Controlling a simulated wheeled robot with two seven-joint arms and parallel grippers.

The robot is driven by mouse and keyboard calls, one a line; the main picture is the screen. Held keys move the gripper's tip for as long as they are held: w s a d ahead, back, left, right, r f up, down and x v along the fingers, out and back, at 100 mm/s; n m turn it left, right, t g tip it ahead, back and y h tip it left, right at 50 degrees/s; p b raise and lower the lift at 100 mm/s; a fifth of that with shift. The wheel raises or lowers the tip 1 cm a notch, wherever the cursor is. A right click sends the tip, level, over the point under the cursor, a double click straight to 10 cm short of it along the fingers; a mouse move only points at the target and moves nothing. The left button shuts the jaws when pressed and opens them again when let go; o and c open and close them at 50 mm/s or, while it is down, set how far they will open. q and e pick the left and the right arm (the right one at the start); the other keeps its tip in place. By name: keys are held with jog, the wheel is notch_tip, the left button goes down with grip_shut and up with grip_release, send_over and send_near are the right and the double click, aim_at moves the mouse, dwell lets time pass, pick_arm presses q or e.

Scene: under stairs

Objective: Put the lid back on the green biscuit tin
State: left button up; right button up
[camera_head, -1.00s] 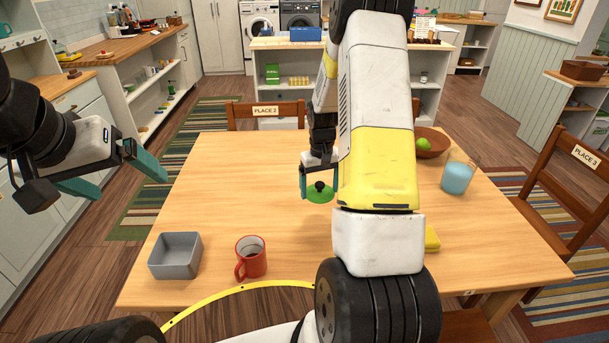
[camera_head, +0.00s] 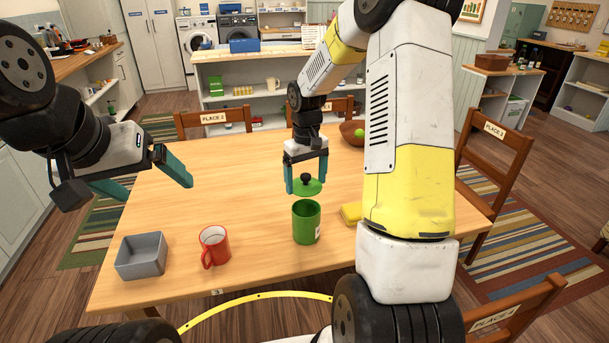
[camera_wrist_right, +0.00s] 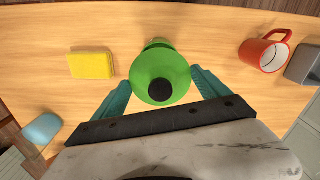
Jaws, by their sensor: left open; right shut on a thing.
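The green biscuit tin (camera_head: 306,225) stands upright on the table, its top uncovered. The green lid (camera_head: 313,188) with a black knob is held roughly level just above the tin, with a small gap. My right gripper (camera_head: 307,187) is shut on the lid, one finger on each side. In the right wrist view the lid (camera_wrist_right: 152,72) sits between the fingers and hides most of the tin (camera_wrist_right: 157,44). My left gripper (camera_head: 157,188) is open and empty over the table's left side, away from the tin.
A red mug (camera_head: 209,250) and a grey box (camera_head: 142,260) stand left of the tin. A yellow block (camera_head: 350,213) lies close on its right. A wooden bowl (camera_head: 349,138) with a green fruit stands farther back. The table's left middle is clear.

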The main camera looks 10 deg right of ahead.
jog(key=shift+s+f, duration=0.15)
jog(key=shift+d+f, duration=0.1)
jog(key=shift+f, duration=2.7)
jog(key=shift+f, duration=0.95)
jog(key=o, duration=1.4)
jog(key=shift+r, duration=0.1)
jog(key=shift+r, duration=2.95)
